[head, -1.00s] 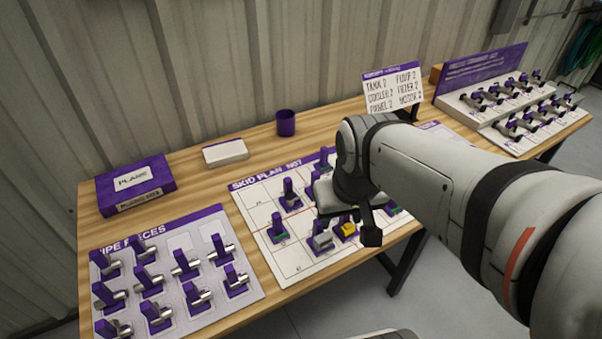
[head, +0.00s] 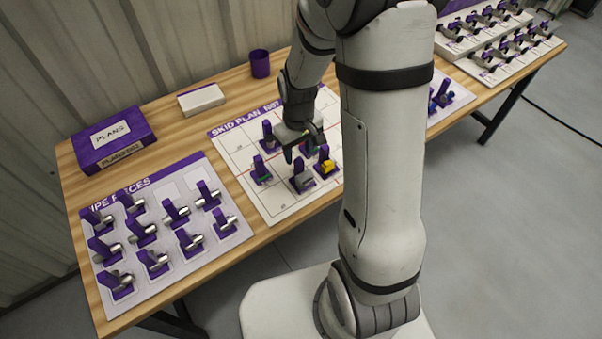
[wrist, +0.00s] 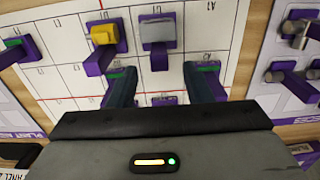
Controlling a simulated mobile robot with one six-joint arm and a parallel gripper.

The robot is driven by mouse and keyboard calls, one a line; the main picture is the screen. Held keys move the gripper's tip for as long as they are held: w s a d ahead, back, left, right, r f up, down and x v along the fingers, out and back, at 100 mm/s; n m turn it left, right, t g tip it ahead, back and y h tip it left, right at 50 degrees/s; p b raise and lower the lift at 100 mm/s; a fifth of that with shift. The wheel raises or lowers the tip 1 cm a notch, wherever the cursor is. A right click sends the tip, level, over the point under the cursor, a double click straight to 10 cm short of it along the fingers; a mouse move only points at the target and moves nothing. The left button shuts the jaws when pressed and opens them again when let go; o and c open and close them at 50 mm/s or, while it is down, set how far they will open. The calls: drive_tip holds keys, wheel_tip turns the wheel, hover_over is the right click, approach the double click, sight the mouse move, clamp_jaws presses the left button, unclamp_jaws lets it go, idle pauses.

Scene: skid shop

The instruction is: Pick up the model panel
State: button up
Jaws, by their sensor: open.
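Several small models with purple grips stand on the white skid plan board (head: 284,209). They include a grey boxy one (head: 302,180), a yellow one (head: 326,167) and a green-topped one (head: 262,172). I cannot tell for sure which is the model panel. My gripper (head: 303,146) points down over the board, open. In the wrist view, the space between its fingertips (wrist: 163,78) looks empty. The grey model (wrist: 158,30) and yellow model (wrist: 104,34) stand ahead of the fingers. Purple models with green tops lie close behind each finger, partly hidden.
A pipe pieces board (head: 180,270) with several pieces lies on the left. A purple plans box (head: 112,138), a white block (head: 201,99) and a purple cup (head: 260,63) stand along the back. A tiered rack (head: 505,35) stands far right. My arm hides the table's middle right.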

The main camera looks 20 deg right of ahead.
sight(299, 160)
drive_tip(key=shift+f+p, duration=0.6)
drive_tip(key=shift+f, duration=2.8)
drive_tip(key=shift+c, duration=0.3)
clamp_jaws()
